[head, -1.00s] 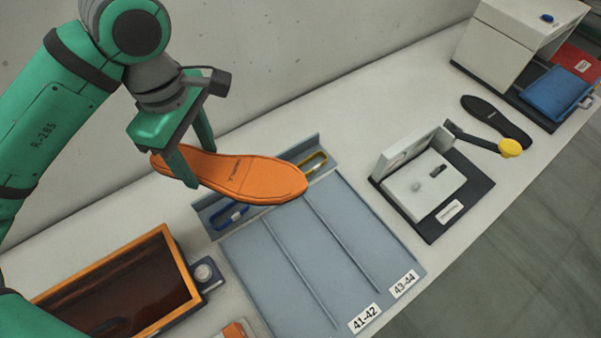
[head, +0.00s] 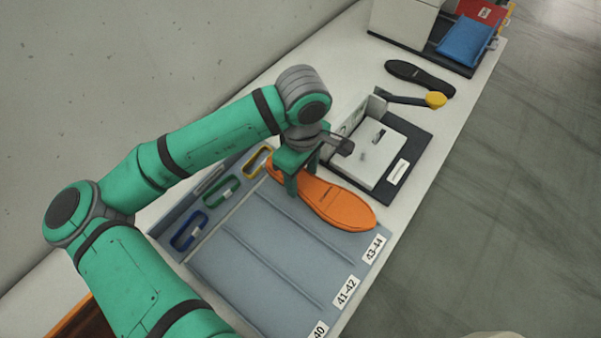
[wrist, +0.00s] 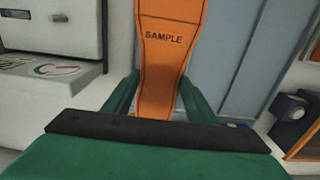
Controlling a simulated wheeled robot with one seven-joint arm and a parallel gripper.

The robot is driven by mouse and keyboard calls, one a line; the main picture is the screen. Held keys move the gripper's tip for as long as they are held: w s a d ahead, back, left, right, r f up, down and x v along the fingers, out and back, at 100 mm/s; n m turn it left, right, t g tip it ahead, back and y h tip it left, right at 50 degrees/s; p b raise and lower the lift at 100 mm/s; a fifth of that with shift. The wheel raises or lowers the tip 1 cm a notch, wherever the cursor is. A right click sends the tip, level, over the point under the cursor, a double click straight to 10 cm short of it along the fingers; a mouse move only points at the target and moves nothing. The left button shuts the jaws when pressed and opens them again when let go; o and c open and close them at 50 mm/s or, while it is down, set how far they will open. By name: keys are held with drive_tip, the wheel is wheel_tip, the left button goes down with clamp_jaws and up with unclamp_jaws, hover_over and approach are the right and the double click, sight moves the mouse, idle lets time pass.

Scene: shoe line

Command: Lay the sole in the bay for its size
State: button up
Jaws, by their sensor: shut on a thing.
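The orange sole (head: 335,203) is held in my gripper (head: 301,178), over the bay marked 43-44 at the far right of the grey-blue tray (head: 225,277). The sole's toe points toward the tray's labelled front edge. In the wrist view the sole (wrist: 166,62) stands between my two fingers and carries the word SAMPLE; my gripper (wrist: 160,92) is shut on its near end. I cannot tell whether the sole touches the tray floor. Labels 43-44 (head: 374,248), 41-42 (head: 346,291) and a partly cut-off one ending in 40 mark the bays.
Blue (head: 189,231), green (head: 221,190) and yellow (head: 258,160) loops sit along the tray's back. A white device with a yellow-knobbed lever (head: 436,100) stands close to the right. A black sole (head: 420,78) lies beyond it. The other bays look empty.

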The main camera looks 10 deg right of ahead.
drive_tip(key=shift+f, duration=3.65)
drive_tip(key=o, duration=1.4)
wheel_tip(320, 180, up, 11)
drive_tip(key=shift+f, duration=0.1)
